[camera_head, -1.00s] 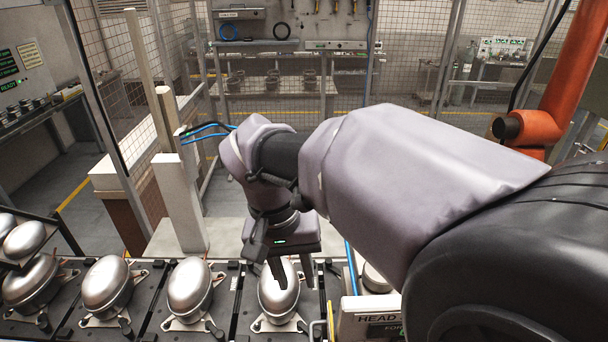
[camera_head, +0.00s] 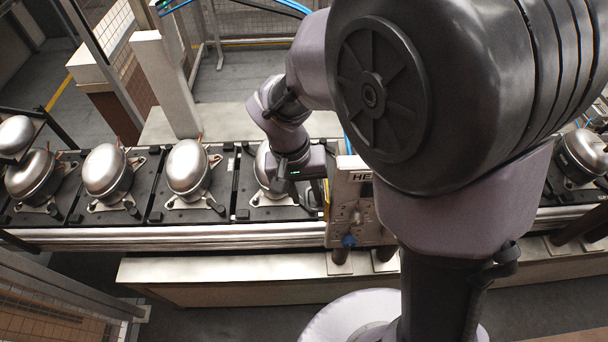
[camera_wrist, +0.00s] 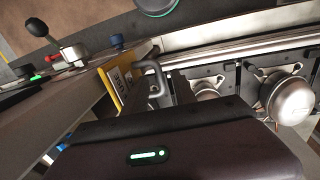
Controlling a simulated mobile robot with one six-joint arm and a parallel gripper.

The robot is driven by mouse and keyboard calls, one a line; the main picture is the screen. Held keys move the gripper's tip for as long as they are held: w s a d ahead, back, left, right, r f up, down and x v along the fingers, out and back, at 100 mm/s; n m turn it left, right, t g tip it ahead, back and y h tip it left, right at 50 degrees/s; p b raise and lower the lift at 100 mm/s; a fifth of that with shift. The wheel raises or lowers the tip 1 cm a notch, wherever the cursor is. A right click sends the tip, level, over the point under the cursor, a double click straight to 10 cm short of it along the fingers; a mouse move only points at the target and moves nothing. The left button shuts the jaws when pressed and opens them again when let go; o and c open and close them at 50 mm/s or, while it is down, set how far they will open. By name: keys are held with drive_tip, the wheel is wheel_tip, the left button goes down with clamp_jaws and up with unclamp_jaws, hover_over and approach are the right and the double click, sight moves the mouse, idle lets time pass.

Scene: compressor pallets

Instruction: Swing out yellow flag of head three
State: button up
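The yellow flag (camera_wrist: 109,92) is a thin yellow plate with a white printed label, along the side of the head housing in the wrist view. In the head view only a narrow yellow edge (camera_head: 327,200) shows. A grey bent handle (camera_wrist: 152,68) stands beside the flag, close to my fingertips. My gripper (camera_wrist: 162,88) points at this spot with its two dark fingers apart. In the head view my gripper (camera_head: 312,192) is low at the left side of the head housing (camera_head: 345,205). I cannot tell whether a finger touches the handle or flag.
Silver compressors (camera_head: 188,170) on dark pallets line the conveyor to the left. A conveyor rail (camera_head: 170,238) runs along the near side. A blue knob (camera_head: 349,241) sits on the housing front. My arm hides much of the housing's right.

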drive_tip(key=shift+c, duration=0.4)
clamp_jaws()
drive_tip(key=shift+r, duration=0.1)
idle(0.8)
